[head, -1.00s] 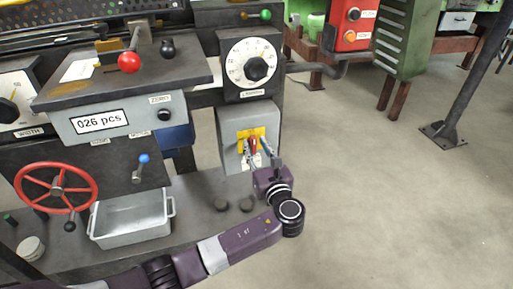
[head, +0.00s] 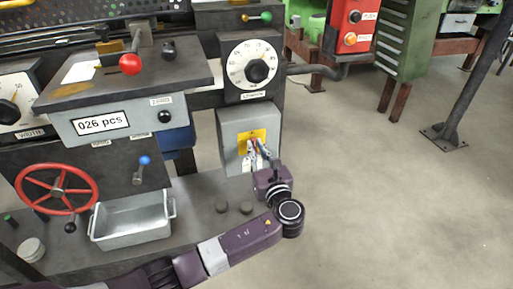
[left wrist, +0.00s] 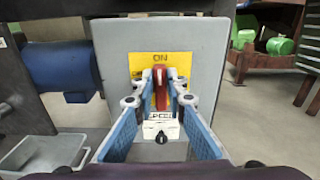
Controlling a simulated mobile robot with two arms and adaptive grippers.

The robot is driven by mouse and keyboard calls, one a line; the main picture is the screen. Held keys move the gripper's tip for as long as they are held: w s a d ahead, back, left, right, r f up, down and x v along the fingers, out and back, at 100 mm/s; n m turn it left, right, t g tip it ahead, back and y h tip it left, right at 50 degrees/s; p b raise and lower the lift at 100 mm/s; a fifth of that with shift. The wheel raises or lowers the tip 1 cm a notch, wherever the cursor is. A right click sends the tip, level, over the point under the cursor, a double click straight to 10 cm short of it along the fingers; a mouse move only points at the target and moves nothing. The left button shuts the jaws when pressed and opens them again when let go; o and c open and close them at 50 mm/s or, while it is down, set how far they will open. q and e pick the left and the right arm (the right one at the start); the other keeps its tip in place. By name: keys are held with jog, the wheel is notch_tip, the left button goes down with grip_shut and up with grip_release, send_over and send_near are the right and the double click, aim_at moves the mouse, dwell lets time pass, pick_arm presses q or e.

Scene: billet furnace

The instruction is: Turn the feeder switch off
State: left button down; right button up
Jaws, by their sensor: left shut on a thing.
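The feeder switch is a grey box (head: 233,126) with a yellow plate (left wrist: 178,66) marked ON at its top. Its red handle (left wrist: 160,84) points up toward the ON mark. My left gripper (left wrist: 160,102) is at the handle, with one blue-padded finger on each side, shut on it. In the head view my left gripper (head: 256,154) reaches the front of the box from below and hides most of the handle. A white label (left wrist: 160,129), partly readable, shows below the handle. My right gripper is in neither view.
A dial (head: 251,67) sits above the switch box. A red handwheel (head: 57,188) and a grey bin (head: 131,219) are at the left. Two dark knobs (head: 222,206) stand on the bench left of my arm. The floor (head: 390,200) at the right is clear.

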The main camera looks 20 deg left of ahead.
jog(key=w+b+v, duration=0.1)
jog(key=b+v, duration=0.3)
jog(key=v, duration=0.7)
pick_arm(q)
jog(key=shift+s+a+f+n+b, duration=0.25)
jog(key=shift+n+b, duration=0.3)
jog(key=shift+n, duration=2.4)
jog(key=shift+s+a+f+n+b, duration=0.15)
jog(key=shift+f+n+b, duration=0.35)
jog(key=shift+n, duration=2.5)
jog(key=shift+s+a+f+n+b, duration=0.2)
jog(key=shift+n+b, duration=0.45)
jog(key=shift+n, duration=2.3)
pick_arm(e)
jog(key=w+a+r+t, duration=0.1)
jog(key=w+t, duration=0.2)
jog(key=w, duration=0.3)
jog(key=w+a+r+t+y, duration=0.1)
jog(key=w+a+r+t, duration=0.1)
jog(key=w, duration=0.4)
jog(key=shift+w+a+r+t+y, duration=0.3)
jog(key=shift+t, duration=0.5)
pick_arm(q)
jog(key=shift+w, duration=0.15)
jog(key=c, duration=1.9)
grip_release()
jog(key=shift+c, duration=0.2)
jog(key=shift+r, duration=0.1)
